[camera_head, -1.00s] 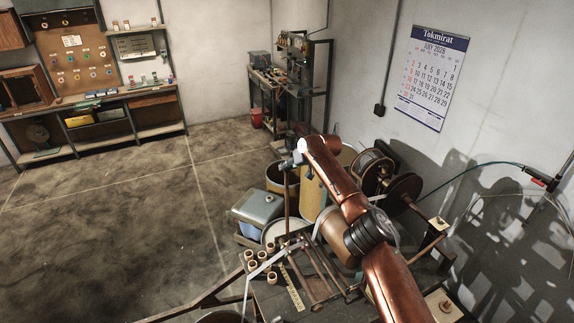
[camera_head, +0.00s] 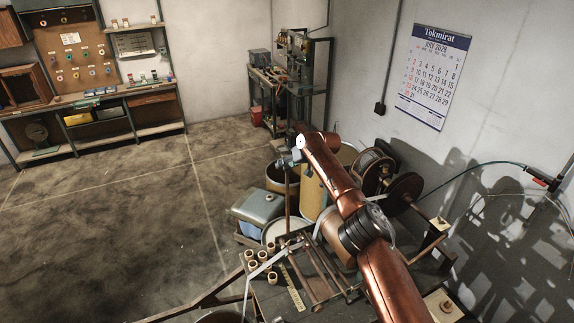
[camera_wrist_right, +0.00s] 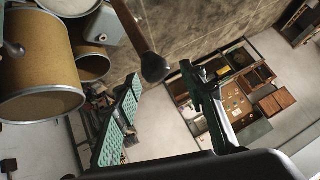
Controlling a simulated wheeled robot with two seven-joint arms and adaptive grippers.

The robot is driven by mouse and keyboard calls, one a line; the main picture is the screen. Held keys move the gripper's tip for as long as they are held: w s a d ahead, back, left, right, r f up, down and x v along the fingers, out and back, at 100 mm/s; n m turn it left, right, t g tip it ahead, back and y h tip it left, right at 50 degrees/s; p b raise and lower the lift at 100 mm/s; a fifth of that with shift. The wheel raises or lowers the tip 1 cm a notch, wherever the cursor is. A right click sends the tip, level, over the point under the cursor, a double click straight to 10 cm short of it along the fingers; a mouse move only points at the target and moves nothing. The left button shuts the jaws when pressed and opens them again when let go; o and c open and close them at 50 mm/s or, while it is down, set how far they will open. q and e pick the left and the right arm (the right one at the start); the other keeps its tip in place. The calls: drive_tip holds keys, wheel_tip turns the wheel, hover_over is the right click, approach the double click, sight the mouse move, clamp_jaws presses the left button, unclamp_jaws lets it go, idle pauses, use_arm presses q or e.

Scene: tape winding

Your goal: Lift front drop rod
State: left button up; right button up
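A dark upright rod (camera_head: 287,195), apparently the front drop rod, stands at the left end of the winding frame (camera_head: 318,270). In the right wrist view a dark rod with a rounded end (camera_wrist_right: 151,66) comes down from the top and ends near the gap between the fingertips. My right gripper (camera_head: 291,159) is near the top of the upright rod. In the wrist view its green-padded fingers (camera_wrist_right: 160,78) are spread apart with a visible gap, and nothing is clamped between them. Whether they touch the rod cannot be told. My left gripper is not in view.
Several small tape cores (camera_head: 262,257) lie on the bench left of the frame. A blue-grey box (camera_head: 258,207) and a tan drum (camera_head: 313,193) stand behind. Dark reels (camera_head: 403,190) are on the right near the wall. The floor at left is clear.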

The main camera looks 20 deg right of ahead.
drive_tip(key=shift+s+r, duration=0.2)
drive_tip(key=shift+s, duration=0.05)
drive_tip(key=v, duration=1.1)
drive_tip(key=shift+s+d+r, duration=0.15)
drive_tip(key=shift+d+r, duration=0.05)
drive_tip(key=shift+d, duration=0.05)
